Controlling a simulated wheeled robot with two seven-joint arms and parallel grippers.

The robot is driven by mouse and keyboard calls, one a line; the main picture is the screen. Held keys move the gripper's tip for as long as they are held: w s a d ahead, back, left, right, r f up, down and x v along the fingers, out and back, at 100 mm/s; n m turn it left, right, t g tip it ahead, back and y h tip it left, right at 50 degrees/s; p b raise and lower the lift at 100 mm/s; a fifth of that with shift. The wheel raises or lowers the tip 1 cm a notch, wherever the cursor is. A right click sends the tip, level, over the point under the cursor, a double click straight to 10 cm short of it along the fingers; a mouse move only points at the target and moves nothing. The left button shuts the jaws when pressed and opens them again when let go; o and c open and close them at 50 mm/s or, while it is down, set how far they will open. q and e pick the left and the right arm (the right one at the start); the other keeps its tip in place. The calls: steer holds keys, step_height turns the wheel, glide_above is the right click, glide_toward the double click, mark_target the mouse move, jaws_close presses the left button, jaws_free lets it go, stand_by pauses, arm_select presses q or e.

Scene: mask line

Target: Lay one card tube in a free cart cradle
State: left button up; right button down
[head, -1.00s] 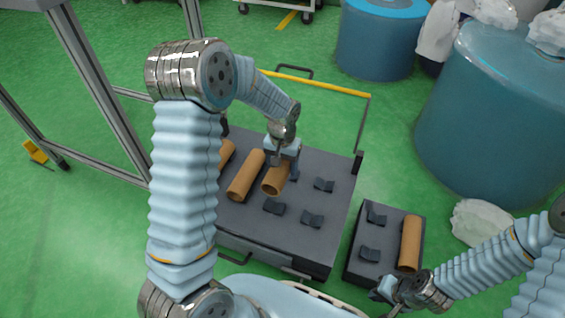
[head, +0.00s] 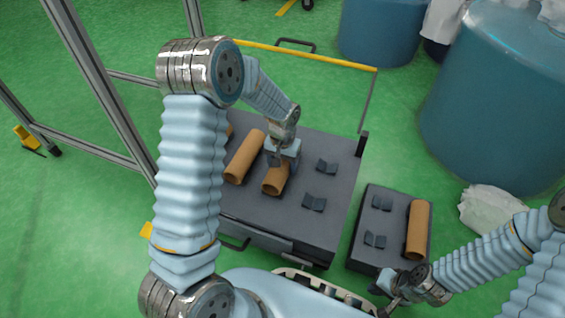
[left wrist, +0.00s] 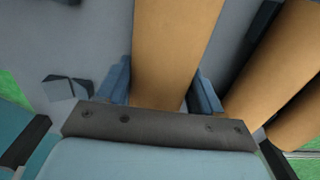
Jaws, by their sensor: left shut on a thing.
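My left gripper (head: 280,163) is shut on a brown card tube (head: 273,183) over the grey cart top (head: 265,215). In the left wrist view the held tube (left wrist: 174,50) runs between the two fingers. It covers the cradle blocks beneath it; I cannot tell whether it rests in them. A second tube (head: 245,157) lies just left of it, and a third (head: 229,131) is mostly hidden by my left arm. To the right, a cradle pair, far block (head: 327,166) and near block (head: 313,203), is empty. My right gripper (head: 388,284) is by the side stand, its fingers unclear.
The side stand (head: 355,252) right of the cart holds one tube (head: 418,230) and an empty cradle pair (head: 382,203). A yellow-topped cart handle (head: 310,56) rises behind. Blue drums (head: 495,110) and a white bag (head: 490,208) stand right. A metal frame (head: 95,85) stands left.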

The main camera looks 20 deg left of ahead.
arm_select(q)
steer(key=shift+f+b, duration=0.3)
steer(key=shift+f, duration=0.15)
stand_by(0.5)
steer(key=o, duration=1.1)
steer(key=shift+o, duration=0.2)
steer(key=shift+r, duration=0.1)
step_height(320, 180, up, 14)
steer(key=p, duration=0.3)
steer(key=shift+f, duration=0.2)
